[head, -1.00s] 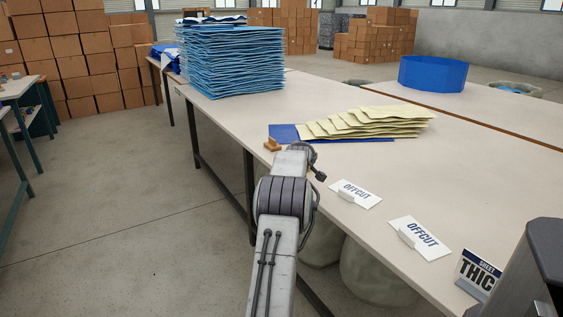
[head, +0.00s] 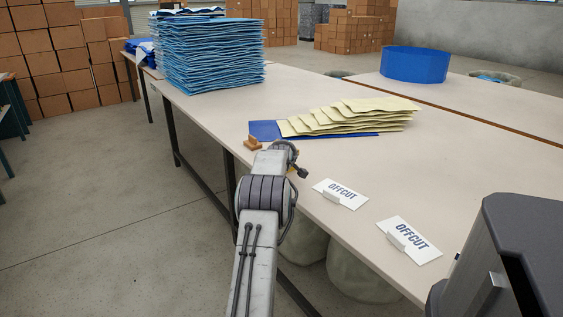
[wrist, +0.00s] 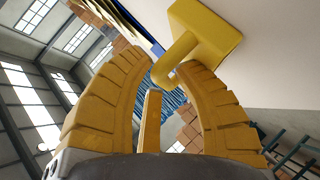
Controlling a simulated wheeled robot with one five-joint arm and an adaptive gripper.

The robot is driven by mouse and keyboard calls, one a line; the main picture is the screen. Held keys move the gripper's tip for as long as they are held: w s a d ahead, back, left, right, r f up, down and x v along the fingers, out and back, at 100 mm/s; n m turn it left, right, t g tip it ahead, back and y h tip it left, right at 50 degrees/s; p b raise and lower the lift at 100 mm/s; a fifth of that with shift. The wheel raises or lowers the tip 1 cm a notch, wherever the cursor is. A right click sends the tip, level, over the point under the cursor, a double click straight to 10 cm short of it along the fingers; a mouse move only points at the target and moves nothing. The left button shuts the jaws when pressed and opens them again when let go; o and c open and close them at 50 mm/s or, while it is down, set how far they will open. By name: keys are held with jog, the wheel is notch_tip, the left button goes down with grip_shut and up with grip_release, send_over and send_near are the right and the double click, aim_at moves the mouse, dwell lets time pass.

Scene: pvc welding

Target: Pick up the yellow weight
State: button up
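The yellow weight (wrist: 208,28) is a block with a curved handle, at the top of the wrist view. In the head view my arm hides most of the gripper.
The long table (head: 330,155) holds cream sheets (head: 350,117) on a blue sheet (head: 264,130), a tall blue stack (head: 213,55) and two OFFCUT signs (head: 341,193) (head: 408,240). A blue ring (head: 427,64) stands on the table behind. The floor left of the table is clear.

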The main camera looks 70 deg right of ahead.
jog(key=shift+s, duration=0.1)
grip_shut()
dwell(0.3)
jog(key=shift+r, duration=0.2)
